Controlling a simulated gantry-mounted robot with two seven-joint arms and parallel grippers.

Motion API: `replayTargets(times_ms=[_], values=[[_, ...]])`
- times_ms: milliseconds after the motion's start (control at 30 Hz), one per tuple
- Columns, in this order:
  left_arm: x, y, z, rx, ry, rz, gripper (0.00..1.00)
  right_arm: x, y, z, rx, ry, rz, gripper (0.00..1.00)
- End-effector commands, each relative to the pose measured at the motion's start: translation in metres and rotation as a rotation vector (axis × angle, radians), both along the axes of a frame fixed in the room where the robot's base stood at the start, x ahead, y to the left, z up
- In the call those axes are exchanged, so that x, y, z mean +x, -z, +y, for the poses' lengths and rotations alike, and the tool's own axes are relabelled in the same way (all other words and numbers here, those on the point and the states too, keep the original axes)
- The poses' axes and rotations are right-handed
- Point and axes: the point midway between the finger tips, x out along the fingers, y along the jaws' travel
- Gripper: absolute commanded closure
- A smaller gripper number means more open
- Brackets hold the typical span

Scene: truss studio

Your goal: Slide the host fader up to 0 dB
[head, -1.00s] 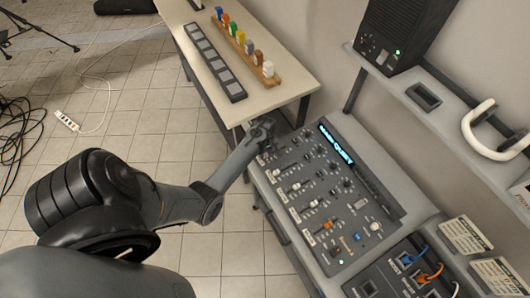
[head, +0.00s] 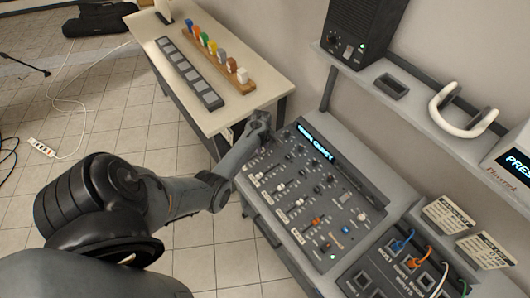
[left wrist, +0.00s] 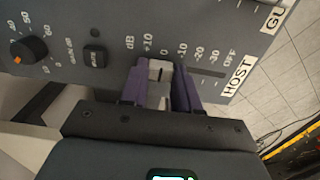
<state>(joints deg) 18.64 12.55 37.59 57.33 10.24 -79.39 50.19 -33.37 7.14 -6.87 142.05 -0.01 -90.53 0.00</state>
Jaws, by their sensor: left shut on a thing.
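The mixer (head: 345,200) is a grey console with a lit blue display, knobs and several faders. My left gripper (head: 262,138) reaches its far left corner in the head view. In the left wrist view my left gripper (left wrist: 166,85) has purple fingers shut on the pale host fader cap (left wrist: 158,72), one finger on each side. The cap sits close to the 0 mark of the dB scale (left wrist: 180,53). The empty slot runs from there toward OFF and the HOST label (left wrist: 237,77). In the head view my gripper hides this fader. My right gripper is not in view.
A table (head: 245,103) with colored pieces on a wooden rack (head: 218,52) stands beyond the mixer. A connector box (head: 385,275) with cables lies at the near right. A shelf (head: 420,120) with a speaker (head: 362,30) runs above on the right.

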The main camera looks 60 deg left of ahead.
Motion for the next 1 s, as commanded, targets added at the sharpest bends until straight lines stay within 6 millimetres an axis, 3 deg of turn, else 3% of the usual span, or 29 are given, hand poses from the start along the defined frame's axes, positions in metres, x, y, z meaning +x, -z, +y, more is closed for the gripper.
replayTargets(times_ms=[167,200,333,733,1000], values=[[0.000,0.000,-0.001,0.000,0.001,0.000,1.00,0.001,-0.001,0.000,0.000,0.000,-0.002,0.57],[0.000,0.000,-0.001,-0.001,0.001,0.000,0.63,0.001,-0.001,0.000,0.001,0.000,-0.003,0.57],[0.000,0.000,-0.001,-0.001,0.001,0.000,0.43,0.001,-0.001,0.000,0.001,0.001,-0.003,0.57],[0.000,-0.005,-0.001,0.000,0.002,0.000,0.43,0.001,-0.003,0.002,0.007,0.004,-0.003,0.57],[0.000,-0.042,-0.001,0.002,0.002,-0.002,0.43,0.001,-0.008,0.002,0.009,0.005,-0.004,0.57]])
